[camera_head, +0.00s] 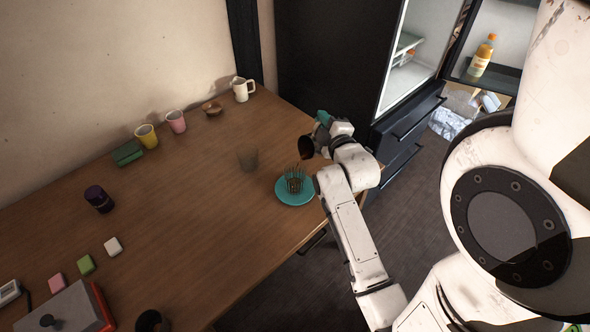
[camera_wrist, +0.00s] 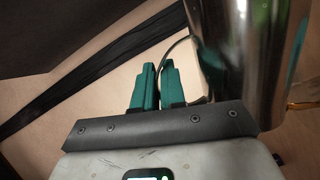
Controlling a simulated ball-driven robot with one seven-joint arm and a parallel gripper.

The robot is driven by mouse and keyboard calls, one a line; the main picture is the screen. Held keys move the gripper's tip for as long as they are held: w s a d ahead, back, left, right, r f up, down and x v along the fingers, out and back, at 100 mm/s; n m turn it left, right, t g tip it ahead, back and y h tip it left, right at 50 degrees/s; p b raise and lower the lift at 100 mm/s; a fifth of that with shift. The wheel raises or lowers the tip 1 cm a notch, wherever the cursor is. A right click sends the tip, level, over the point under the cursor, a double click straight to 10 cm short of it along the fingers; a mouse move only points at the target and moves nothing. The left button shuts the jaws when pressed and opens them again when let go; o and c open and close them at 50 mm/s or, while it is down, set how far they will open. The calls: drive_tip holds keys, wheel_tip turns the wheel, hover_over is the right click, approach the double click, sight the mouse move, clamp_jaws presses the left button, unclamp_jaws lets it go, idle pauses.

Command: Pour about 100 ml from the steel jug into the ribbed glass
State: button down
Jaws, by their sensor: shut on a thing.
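The steel jug (camera_head: 306,147) is in the air beside the ribbed glass, on its upper right in the head view. It looks tilted, with its dark mouth facing the glass. My gripper (camera_head: 323,117) is shut on the jug. In the wrist view the teal fingers (camera_wrist: 158,72) close around the thin handle, and the shiny jug body (camera_wrist: 243,60) stands just right of them. The ribbed glass (camera_head: 294,184) stands upright on a teal saucer (camera_head: 285,199) near the table's edge. I cannot make out a stream or the liquid levels.
A white jug (camera_head: 242,89), a pink cup (camera_head: 176,121) and a yellow cup (camera_head: 147,136) stand by the wall. An open fridge (camera_head: 408,50) is beyond the table.

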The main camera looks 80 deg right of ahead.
drive_tip(key=shift+w+a+r+n+h+b, duration=0.35)
drive_tip(key=shift+w+a+n+b, duration=0.15)
drive_tip(key=shift+a+b, duration=0.15)
idle(0.5)
drive_tip(key=shift+w+a+r+n+b, duration=0.25)
drive_tip(key=shift+n+b, duration=0.35)
drive_tip(key=shift+b, duration=0.35)
idle(0.3)
drive_tip(key=shift+s+r+p, duration=0.15)
drive_tip(key=shift+r+p, duration=0.1)
drive_tip(key=shift+p, duration=0.15)
drive_tip(key=s+d+m+p, duration=0.1)
drive_tip(key=s+d+f+m+p, duration=0.1)
drive_tip(key=shift+d+p, duration=0.3)
drive_tip(key=shift+p, duration=0.1)
drive_tip(key=shift+d+f, duration=0.1)
drive_tip(key=shift+f, duration=0.2)
drive_tip(key=shift+s+d+f+m+y+p, duration=0.3)
drive_tip(key=shift+d+f+m+y+p, duration=0.2)
drive_tip(key=shift+m, duration=0.3)
drive_tip(key=shift+s+d+f+m+y, duration=0.2)
drive_tip(key=shift+d+f+m, duration=0.05)
drive_tip(key=shift+f+m, duration=0.15)
drive_tip(key=shift+s+d+f+m+y, duration=0.15)
drive_tip(key=shift+d+f+m, duration=0.05)
drive_tip(key=shift+f+m, duration=0.2)
